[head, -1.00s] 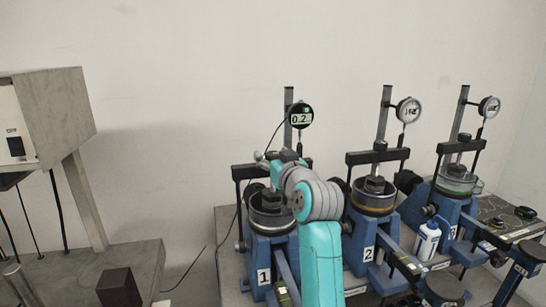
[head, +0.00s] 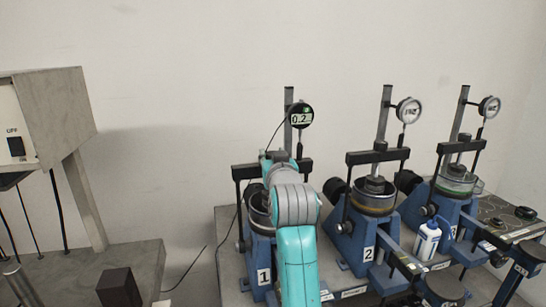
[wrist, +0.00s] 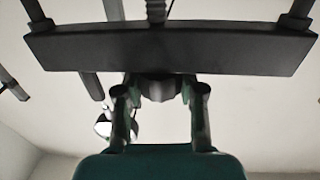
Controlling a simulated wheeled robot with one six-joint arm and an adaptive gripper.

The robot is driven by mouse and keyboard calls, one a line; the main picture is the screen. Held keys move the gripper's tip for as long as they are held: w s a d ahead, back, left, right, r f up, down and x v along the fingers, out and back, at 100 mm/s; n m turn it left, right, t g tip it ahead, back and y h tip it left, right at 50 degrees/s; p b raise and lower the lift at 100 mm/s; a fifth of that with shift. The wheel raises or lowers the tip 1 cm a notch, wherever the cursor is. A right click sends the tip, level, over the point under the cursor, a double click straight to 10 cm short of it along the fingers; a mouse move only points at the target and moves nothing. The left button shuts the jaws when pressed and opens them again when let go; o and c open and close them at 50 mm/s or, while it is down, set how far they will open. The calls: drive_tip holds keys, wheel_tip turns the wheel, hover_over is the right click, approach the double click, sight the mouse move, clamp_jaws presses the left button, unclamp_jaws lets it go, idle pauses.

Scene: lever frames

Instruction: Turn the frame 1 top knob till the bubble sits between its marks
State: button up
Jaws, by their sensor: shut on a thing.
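Frame 1 (head: 261,248) is the blue stand at the left of the row, with "1" on its front. Its black crossbar (head: 245,172) also spans the wrist view (wrist: 80,47), which appears upside down, with a threaded rod at its middle. My gripper (wrist: 160,92) is shut on the dark top knob (wrist: 160,84), with one finger on each side, close against the crossbar. In the head view my arm covers much of frame 1 and hides the knob. I cannot make out the bubble or its marks in either view.
A dial (head: 301,115) reading about 0.2 stands on the post behind frame 1. Frame 2 (head: 368,240) stands close on the right, with another frame (head: 447,215) beyond it. A white bottle (head: 427,240) stands between those two. A grey bench (head: 75,275) is at left.

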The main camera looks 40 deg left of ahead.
drive_tip(key=m+t+h, duration=0.3)
drive_tip(key=h, duration=0.2)
drive_tip(key=shift+s+a+m, duration=0.1)
drive_tip(key=shift+m, duration=0.3)
drive_tip(key=shift+m+t+h, duration=0.5)
drive_tip(key=shift+m+h, duration=0.65)
drive_tip(key=shift+h, duration=0.6)
drive_tip(key=shift+m+t+h, duration=0.5)
drive_tip(key=shift+m+h, duration=0.65)
drive_tip(key=shift+h, duration=0.6)
drive_tip(key=shift+f, duration=0.1)
drive_tip(key=o, duration=1.2)
drive_tip(key=shift+c, duration=0.2)
drive_tip(key=s, duration=1.1)
drive_tip(key=shift+s, duration=0.4)
